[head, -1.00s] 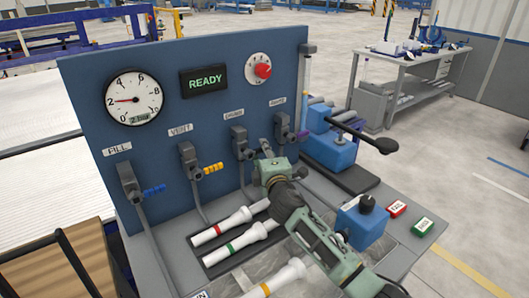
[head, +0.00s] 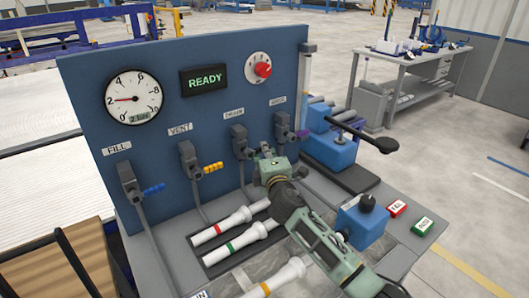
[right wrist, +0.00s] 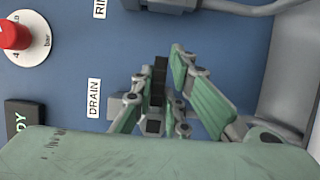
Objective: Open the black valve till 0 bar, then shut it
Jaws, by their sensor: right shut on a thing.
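The DRAIN valve (head: 240,141) is on the blue panel, third from the left. Its black handle (right wrist: 159,72) shows between my right gripper's fingers in the right wrist view; in the head view the gripper mostly hides it. My right gripper (head: 264,153) is shut on this handle, and its fingers also show in the right wrist view (right wrist: 161,68). The round gauge (head: 133,97) has its red needle near 2; its small digital figures are too blurred to read surely. My left gripper is not in view.
The FILL valve (head: 131,182) with a blue handle and VENT valve (head: 189,160) with a yellow one stand left. A purple-handled valve (head: 283,127) is close on the right. White pipes (head: 222,230) lie below. A READY display (head: 205,81) and red knob (head: 263,69) are above.

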